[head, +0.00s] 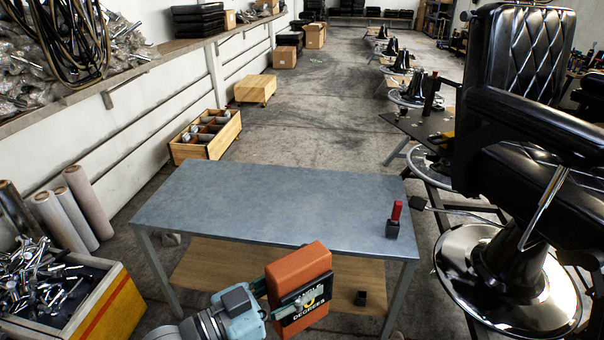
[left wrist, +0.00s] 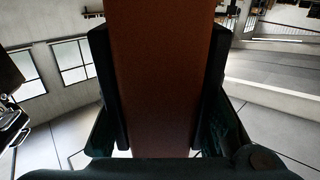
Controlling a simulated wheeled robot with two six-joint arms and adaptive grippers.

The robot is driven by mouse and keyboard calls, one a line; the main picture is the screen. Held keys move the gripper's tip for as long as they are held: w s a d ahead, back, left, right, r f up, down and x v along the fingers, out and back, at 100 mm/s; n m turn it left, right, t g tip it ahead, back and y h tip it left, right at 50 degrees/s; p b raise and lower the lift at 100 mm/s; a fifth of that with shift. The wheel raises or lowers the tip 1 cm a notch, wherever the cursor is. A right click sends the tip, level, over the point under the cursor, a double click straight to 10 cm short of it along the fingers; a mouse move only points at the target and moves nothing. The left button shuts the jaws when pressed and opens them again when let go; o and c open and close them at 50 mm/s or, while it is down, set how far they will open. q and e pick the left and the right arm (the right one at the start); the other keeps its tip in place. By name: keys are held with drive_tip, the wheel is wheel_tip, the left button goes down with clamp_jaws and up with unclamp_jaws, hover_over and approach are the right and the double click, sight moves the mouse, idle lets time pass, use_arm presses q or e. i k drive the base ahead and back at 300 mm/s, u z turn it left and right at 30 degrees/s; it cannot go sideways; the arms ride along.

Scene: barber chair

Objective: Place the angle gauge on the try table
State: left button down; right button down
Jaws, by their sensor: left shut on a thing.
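The angle gauge (head: 298,279) is an orange block with a black label reading "DEGREES" and a yellow dial mark. My left gripper (head: 270,297) is shut on it in the head view, at the table's near side. In the left wrist view the gauge (left wrist: 162,50) stands as a brown-orange slab between both dark fingers. The try table (head: 260,205) has a blue-grey top, grey legs and a wooden lower shelf. The gauge overlaps the near edge of the top in the head view; I see no contact with it. My right gripper is out of view.
A small dark block with a red handle (head: 394,220) stands at the table's right end. The rest of the top is clear. A black barber chair (head: 530,150) is at right. A crate of metal parts (head: 60,295) and rolls (head: 88,200) are at left.

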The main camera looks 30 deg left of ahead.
sight(292, 199)
drive_tip(key=i, duration=1.65)
drive_tip(key=u, duration=0.6)
